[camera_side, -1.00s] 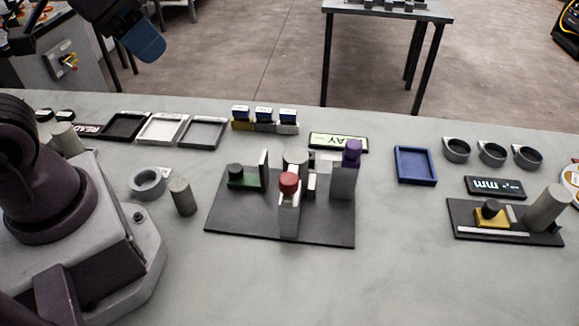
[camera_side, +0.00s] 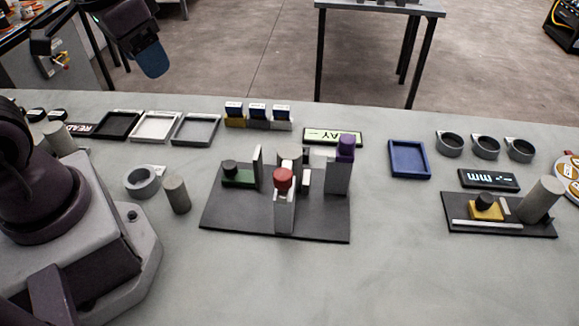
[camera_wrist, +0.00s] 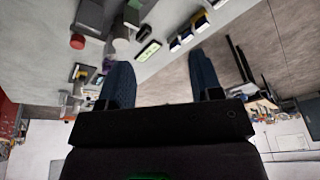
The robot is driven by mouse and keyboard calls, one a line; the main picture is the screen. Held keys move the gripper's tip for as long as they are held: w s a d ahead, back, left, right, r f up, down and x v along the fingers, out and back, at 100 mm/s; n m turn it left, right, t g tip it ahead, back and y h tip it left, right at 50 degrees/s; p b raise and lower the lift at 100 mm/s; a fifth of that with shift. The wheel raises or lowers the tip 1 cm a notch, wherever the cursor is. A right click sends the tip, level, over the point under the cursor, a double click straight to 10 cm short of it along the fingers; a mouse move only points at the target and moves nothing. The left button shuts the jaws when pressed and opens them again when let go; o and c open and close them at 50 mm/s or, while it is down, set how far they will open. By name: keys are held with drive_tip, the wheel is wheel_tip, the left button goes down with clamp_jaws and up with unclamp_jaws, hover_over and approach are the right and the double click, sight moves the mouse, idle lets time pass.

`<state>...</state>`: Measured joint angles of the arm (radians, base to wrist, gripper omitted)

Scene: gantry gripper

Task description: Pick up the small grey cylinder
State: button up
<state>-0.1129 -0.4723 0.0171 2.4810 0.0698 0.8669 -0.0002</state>
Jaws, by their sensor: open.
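A small grey cylinder (camera_side: 177,194) stands upright on the table in the side view, just right of a grey ring-shaped holder (camera_side: 143,181). Other grey cylinders are one beside my arm's base (camera_side: 59,138), one partly hidden on the dark baseplate (camera_side: 290,154) and a larger one on the right plate (camera_side: 541,199). My gripper (camera_side: 152,60) is high at the upper left, beyond the table's back edge and well away from the small cylinder. In the wrist view its two blue fingers (camera_wrist: 161,78) are apart with nothing between them. I cannot tell which cylinder the wrist view shows.
The dark baseplate (camera_side: 250,221) carries a red-topped post (camera_side: 284,198) and a purple-topped block (camera_side: 342,165). Shallow trays (camera_side: 195,143) line the back left. A blue tray (camera_side: 409,174) and several grey cups (camera_side: 486,148) stand right. The front of the table is clear.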

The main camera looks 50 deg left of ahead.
drive_tip(key=w+a+f+m+y, duration=0.1)
drive_tip(key=w+a+f+y, duration=0.1)
drive_tip(key=w+a+f, duration=0.55)
drive_tip(key=m+t+h, duration=0.4)
drive_tip(key=m+h, duration=0.7)
drive_tip(key=h, duration=0.3)
approach(286, 149)
drive_tip(key=shift+y, duration=0.3)
drive_tip(key=x, duration=1.1)
drive_tip(key=shift+s+d+r, duration=0.1)
drive_tip(key=shift+d+r, duration=0.05)
drive_tip(key=shift+r, duration=0.1)
